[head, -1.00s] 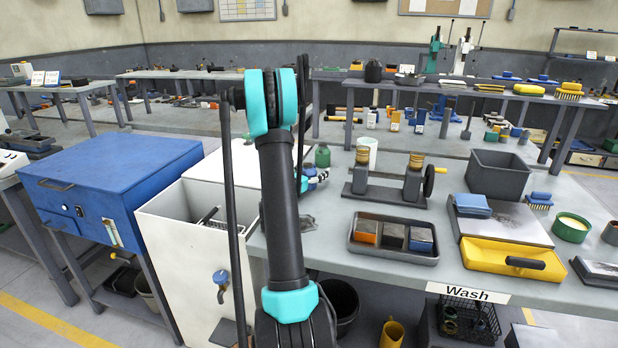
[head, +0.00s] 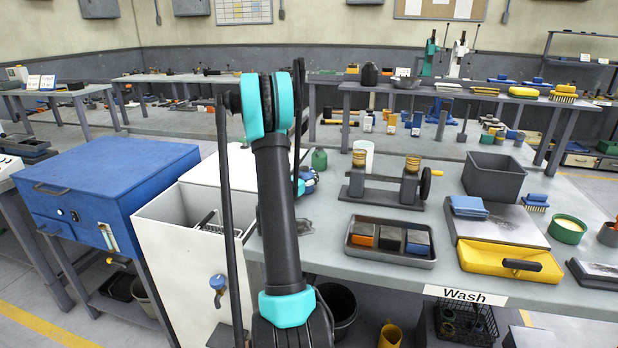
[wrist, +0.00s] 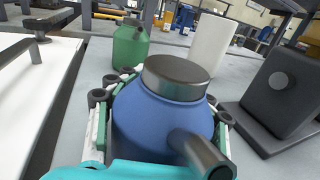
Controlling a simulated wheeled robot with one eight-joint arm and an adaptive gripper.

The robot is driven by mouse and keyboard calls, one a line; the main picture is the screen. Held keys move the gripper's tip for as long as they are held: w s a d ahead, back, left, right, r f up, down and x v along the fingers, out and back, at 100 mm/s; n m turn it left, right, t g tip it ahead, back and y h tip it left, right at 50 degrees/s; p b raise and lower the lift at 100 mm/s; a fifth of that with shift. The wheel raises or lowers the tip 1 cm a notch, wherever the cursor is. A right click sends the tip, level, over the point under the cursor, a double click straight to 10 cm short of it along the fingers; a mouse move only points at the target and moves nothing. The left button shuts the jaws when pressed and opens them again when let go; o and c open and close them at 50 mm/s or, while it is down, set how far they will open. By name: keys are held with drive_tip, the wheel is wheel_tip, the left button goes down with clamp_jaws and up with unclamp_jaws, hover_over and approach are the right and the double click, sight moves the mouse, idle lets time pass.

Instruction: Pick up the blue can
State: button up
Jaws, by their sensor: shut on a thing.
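The blue can (wrist: 150,128) fills the middle of the wrist view. It has a round body, a dark grey cap and a dark spout-like cylinder pointing toward the camera. My gripper (wrist: 160,108) is shut on it, with green-and-white fingers along its left and right sides. The can looks upright; its base is hidden, so I cannot tell whether it touches the table. In the head view my arm covers most of the can and gripper; a bit of the blue can (head: 307,182) shows just right of the arm, by the table's left edge.
A green can (wrist: 131,45) stands just behind the blue can, with a white cylinder (wrist: 211,45) behind right. A dark stand (wrist: 285,95) is close on the right. A white open bin (head: 175,260) adjoins the table's left side. A three-block tray (head: 390,258) lies to the right.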

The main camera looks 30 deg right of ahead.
drive_tip(key=shift+w+r+n+t+y, duration=0.55)
drive_tip(key=shift+r+n+t+y, duration=0.85)
drive_tip(key=shift+r, duration=8.4)
drive_tip(key=shift+t+h, duration=0.4)
drive_tip(key=shift+h, duration=0.1)
drive_tip(key=f, duration=1.9)
drive_tip(key=shift+a+f, duration=0.2)
drive_tip(key=shift+f, duration=0.05)
drive_tip(key=shift+f, duration=0.1)
drive_tip(key=o, duration=1.8)
drive_tip(key=shift+c, duration=0.2)
